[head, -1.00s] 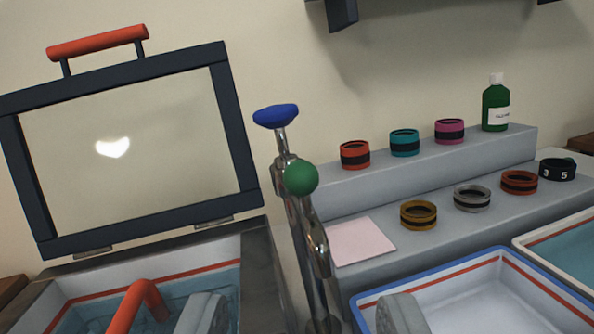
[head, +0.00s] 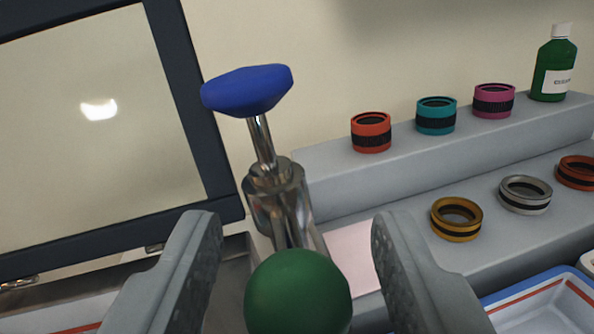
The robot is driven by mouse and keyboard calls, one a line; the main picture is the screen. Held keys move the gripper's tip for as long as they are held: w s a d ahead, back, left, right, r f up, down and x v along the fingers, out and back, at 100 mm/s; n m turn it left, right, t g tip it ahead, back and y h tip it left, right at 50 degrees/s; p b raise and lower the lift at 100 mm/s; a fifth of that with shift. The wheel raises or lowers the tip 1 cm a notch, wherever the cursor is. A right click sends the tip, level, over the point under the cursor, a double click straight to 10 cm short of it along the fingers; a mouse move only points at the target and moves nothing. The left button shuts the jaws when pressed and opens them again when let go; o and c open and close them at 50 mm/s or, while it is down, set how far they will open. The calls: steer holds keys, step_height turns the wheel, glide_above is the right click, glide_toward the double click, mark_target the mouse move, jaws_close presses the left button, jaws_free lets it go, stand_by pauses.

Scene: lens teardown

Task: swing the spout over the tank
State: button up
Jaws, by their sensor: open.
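The chrome tap (head: 273,195) stands in the middle of the head view, with a blue handle (head: 246,90) on top. A green ball knob (head: 298,293) sits at its front, probably on the spout's end. My gripper (head: 292,240) is open, its two grey fingers on either side of the green knob with gaps left and right. The fingers do not touch the knob in this view. The spout itself is hidden behind the knob. The tank (head: 70,312) shows only as a strip of rim at the lower left, below the raised framed lid (head: 185,110).
A grey stepped shelf (head: 330,170) at the right carries several coloured rings and a green bottle (head: 554,68). A pink sheet (head: 353,255) lies behind the right finger. A blue-rimmed tray (head: 545,300) is at the lower right.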

steer(key=shift+w+d, duration=0.2)
steer(key=shift+w, duration=0.65)
jaws_close()
